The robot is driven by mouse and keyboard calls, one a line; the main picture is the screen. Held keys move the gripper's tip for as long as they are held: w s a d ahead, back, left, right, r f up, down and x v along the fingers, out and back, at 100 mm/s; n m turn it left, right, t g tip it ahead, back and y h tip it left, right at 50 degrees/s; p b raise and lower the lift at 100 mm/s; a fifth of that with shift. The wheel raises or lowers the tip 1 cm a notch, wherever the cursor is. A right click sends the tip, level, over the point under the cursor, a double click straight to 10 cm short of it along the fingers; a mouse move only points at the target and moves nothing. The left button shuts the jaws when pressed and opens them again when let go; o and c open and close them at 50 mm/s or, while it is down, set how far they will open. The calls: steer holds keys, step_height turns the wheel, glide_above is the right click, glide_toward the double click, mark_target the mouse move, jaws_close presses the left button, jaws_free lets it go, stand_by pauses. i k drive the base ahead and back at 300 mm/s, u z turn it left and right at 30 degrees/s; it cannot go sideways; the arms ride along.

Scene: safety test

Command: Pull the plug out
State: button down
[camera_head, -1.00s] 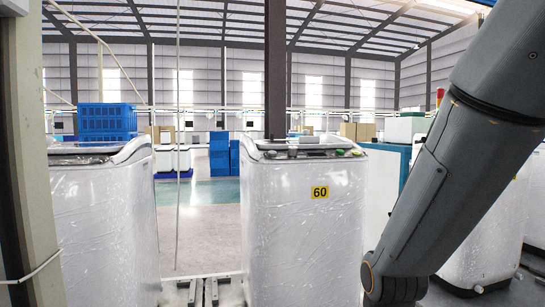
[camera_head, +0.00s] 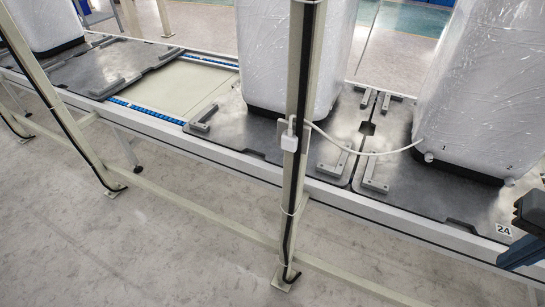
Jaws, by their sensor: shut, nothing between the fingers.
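A white plug (camera_head: 289,140) sits at a small white socket on an upright beige post (camera_head: 300,85) near the middle of the view. Plug and socket are small and hard to tell apart. A white cable (camera_head: 365,152) runs from there, sags to the right and reaches the lower left of a wrapped white machine (camera_head: 470,95). My gripper cannot be made out in this view.
Pallets (camera_head: 215,131) lie on a low conveyor with a white front rail (camera_head: 210,152). Another wrapped machine (camera_head: 265,60) stands behind the post. A dark grey and blue part (camera_head: 530,215), cut off at the right edge, is unclear. The floor (camera_head: 190,245) in front is mostly clear.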

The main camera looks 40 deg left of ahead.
mark_target(288, 141)
steer(key=u, duration=1.25)
steer(key=i, duration=0.25)
steer(key=z, duration=0.3)
steer(key=k, duration=0.95)
steer(key=u, duration=0.1)
